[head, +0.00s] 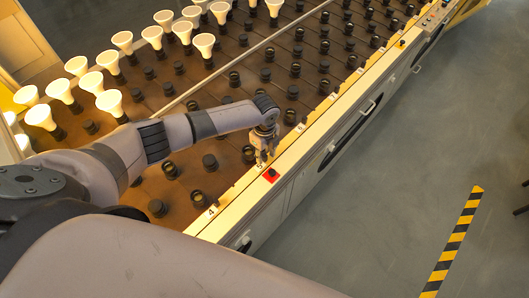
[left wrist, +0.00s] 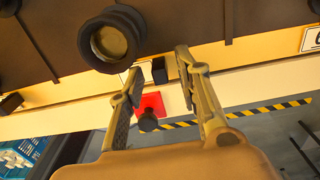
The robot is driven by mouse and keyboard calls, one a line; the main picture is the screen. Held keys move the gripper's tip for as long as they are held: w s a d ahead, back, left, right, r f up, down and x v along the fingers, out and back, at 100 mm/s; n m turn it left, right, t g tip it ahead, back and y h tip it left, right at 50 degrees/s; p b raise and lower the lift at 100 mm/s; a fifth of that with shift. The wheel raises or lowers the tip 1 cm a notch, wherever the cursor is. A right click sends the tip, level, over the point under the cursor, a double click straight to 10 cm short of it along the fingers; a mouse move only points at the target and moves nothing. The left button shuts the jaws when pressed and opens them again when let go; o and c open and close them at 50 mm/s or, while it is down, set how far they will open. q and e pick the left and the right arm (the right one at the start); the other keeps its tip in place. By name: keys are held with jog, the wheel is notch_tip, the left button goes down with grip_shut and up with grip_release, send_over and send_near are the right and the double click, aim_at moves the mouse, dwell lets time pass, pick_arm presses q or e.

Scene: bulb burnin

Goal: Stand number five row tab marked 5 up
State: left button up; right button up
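My left gripper (head: 264,153) is over the front rail of the bulb rack, between row labels 4 and 6. In the left wrist view its two fingers (left wrist: 158,66) are apart, with nothing held between them. A small white plate (left wrist: 139,72), probably the row 5 tab, shows beside the left fingertip; a number on it cannot be read. A black block (left wrist: 159,71) is next to it. A red plate (head: 271,175) with a black knob is on the rail just in front of the gripper; it also shows in the left wrist view (left wrist: 151,103). My right gripper is not in view.
White tab 4 (head: 211,211) and tab 6 (head: 299,128) flank the spot. Black sockets (head: 209,161) fill the brown rack; one socket (left wrist: 112,42) is close to the left fingers. Lit bulbs (head: 122,42) stand at the far left. Open floor (head: 400,170) lies right.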

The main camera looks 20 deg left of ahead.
pick_arm(q)
grip_shut()
dwell(0.4)
jog(key=shift+s+d+r+y+p, duration=0.1)
jog(key=shift+d+r+y+p, duration=0.2)
jog(key=shift+y+p, duration=0.4)
jog(key=shift+s+d+t+y+p, duration=0.1)
jog(key=shift+d+t+y+p, duration=0.15)
jog(key=shift+t+y+p, duration=0.25)
jog(key=shift+s+d+t+y+p, duration=0.1)
jog(key=shift+d+t+y+p, duration=0.25)
jog(key=shift+y, duration=0.75)
jog(key=shift+s+d+t+y, duration=0.1)
jog(key=shift+d+t+y, duration=0.25)
jog(key=shift+y, duration=0.45)
jog(key=shift+d, duration=0.1)
jog(key=shift+y, duration=0.3)
